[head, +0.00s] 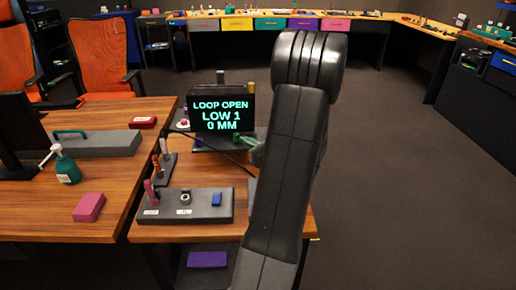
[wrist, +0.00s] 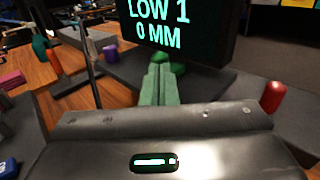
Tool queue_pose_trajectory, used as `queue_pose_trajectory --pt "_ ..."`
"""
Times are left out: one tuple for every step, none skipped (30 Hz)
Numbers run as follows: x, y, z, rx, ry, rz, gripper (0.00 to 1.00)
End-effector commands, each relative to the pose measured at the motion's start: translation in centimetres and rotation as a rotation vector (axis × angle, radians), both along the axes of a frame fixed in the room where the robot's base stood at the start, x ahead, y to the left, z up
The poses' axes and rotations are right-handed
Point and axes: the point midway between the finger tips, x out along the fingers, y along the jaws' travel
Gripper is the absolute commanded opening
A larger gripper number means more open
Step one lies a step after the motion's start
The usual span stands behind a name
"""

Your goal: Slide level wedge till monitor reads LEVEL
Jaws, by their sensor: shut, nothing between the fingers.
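The monitor (head: 222,113) stands at the back of the small wooden table and reads LOOP OPEN, LOW 1, 0 MM. Its lower two lines also show in the wrist view (wrist: 180,25). My gripper (wrist: 161,70) has green fingers pressed together, pointing at the area below the monitor. In the head view my gripper (head: 247,140) is partly hidden by my arm. A darker green rounded piece (wrist: 175,67) shows just beyond the fingertips; I cannot tell whether it is the level wedge or whether they touch. No wedge is clearly recognisable.
A grey control panel (head: 185,207) with a pink handle, a knob and a blue block (head: 216,199) sits at the table's front. A red upright peg (wrist: 272,97) stands right of my gripper. A purple piece (wrist: 110,52) is at left. Open floor lies right of the table.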

Motion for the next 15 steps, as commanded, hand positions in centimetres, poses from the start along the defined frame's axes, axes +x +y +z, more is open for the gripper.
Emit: queue_pose_trajectory --pt "0.28 0.29 -0.04 -0.001 0.001 0.001 0.00" --pt "0.40 0.40 -0.04 -0.001 0.001 0.000 0.00" --pt "0.52 0.50 -0.04 -0.001 0.001 0.000 0.00" --pt "0.58 0.57 -0.03 -0.001 0.001 0.000 0.00" --pt "0.62 0.61 -0.03 -0.001 0.001 0.000 0.00" --pt "0.65 0.64 -0.02 -0.001 0.001 0.000 0.00" --pt "0.66 0.64 -0.02 -0.001 0.001 0.000 0.00" --pt "0.66 0.64 -0.02 -0.001 0.001 0.000 0.00" --pt "0.66 0.63 -0.02 -0.001 0.001 0.000 0.00" --pt "0.65 0.62 -0.02 -0.001 0.001 0.000 0.00" --pt "0.65 0.62 -0.02 -0.001 0.001 0.000 0.00" --pt "0.65 0.61 -0.01 -0.001 0.001 -0.001 0.00" --pt "0.64 0.62 -0.02 -0.001 0.001 -0.001 0.00" --pt "0.65 0.64 -0.02 -0.001 0.001 0.000 0.00" --pt "0.69 0.75 -0.03 -0.001 0.001 0.000 0.00"
